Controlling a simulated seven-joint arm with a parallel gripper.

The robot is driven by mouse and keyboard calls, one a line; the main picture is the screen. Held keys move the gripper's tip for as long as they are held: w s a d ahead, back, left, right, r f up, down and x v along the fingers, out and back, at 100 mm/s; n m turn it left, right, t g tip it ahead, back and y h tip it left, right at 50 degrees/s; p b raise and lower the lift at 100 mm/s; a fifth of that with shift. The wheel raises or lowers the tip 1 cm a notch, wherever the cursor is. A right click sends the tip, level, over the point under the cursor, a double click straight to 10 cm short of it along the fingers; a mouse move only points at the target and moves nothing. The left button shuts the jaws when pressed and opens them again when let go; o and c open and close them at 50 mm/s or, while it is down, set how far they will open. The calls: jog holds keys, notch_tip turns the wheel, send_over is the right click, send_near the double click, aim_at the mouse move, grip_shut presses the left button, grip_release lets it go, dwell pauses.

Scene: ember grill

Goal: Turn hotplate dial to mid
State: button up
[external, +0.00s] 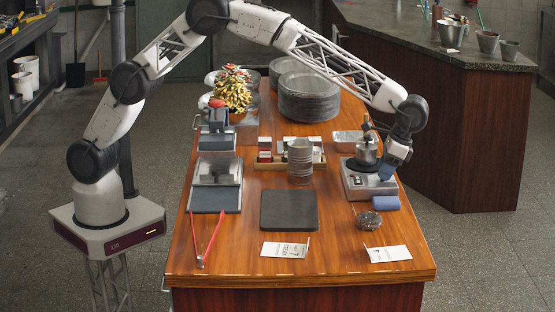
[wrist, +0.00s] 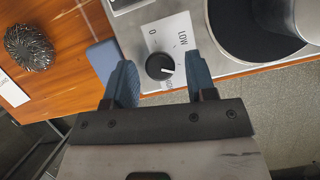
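The hotplate (external: 354,184) is a grey metal box at the right side of the table. It also shows in the wrist view (wrist: 262,66). Its round black dial (wrist: 159,66) has a white pointer mark toward its lower right. Printed labels beside it include "0" and "LOW"; another label near the right finger is partly hidden. My gripper (wrist: 158,62) is open, with one blue finger on each side of the dial and visible gaps between. Whether the fingers touch the panel is unclear. In the external view my gripper (external: 389,170) is at the hotplate's front right, hiding the dial.
A metal pot (external: 366,153) stands on the hotplate. A blue block (external: 386,203) and a steel-wool ball (external: 369,219) lie in front of it. A stack of metal bowls (external: 300,162) and a dark board (external: 288,210) are to the left. White cards (external: 388,254) lie near the front edge.

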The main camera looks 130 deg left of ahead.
aim_at(393, 182)
jog(key=shift+r, duration=0.1)
dwell(0.3)
jog(key=shift+v, duration=3.75)
jog(key=shift+r, duration=0.1)
jog(key=s+d+r+m+t+y, duration=0.1)
jog(key=s+d+r, duration=0.4)
jog(key=s+d, duration=0.4)
jog(key=s+d+r+m+t, duration=0.1)
jog(key=s+d+r, duration=0.4)
jog(key=s+d, duration=0.4)
jog(key=s+d+r+m+t+y, duration=0.1)
jog(key=s+d+r+m, duration=0.1)
jog(key=s+d+r, duration=0.65)
jog(key=shift+s+d+f+m+t, duration=0.6)
jog(key=shift+s+d+f, duration=1.85)
jog(key=shift+s, duration=3.1)
jog(key=shift+s+d+f+m+t, duration=0.55)
jog(key=shift+s+d+f, duration=1.2)
jog(key=shift+s+d, duration=2.65)
jog(key=shift+s+d+f+m+t, duration=0.55)
jog(key=shift+s+d+f, duration=1.25)
jog(key=shift+s, duration=4.95)
